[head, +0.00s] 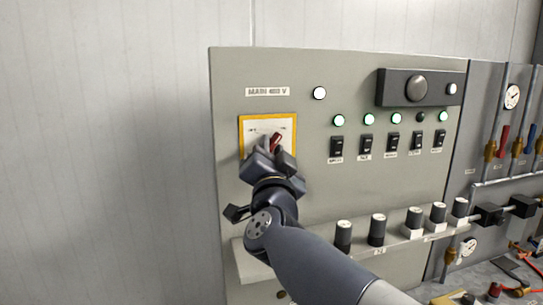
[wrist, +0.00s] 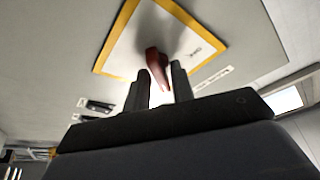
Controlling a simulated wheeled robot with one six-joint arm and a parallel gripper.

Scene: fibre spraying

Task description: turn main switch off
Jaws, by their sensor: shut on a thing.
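The main switch is a red handle (head: 276,140) on a white plate with a yellow border (head: 268,117), below the label "MAIN" (head: 267,92) on the grey panel. The handle is tilted, its upper end leaning right in the head view. My gripper (head: 272,158) is at the handle, over the lower part of the plate. In the wrist view the red handle (wrist: 157,66) lies between the two fingertips of my gripper (wrist: 160,82), which are shut on it. The lower plate is hidden behind my gripper in the head view.
A lit white lamp (head: 320,93) and a row of green lamps over black rocker switches (head: 364,146) are right of the plate. Black knobs (head: 377,229) stand on a ledge below, near my arm. Gauges and pipes (head: 512,97) are at the far right. The wall at left is bare.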

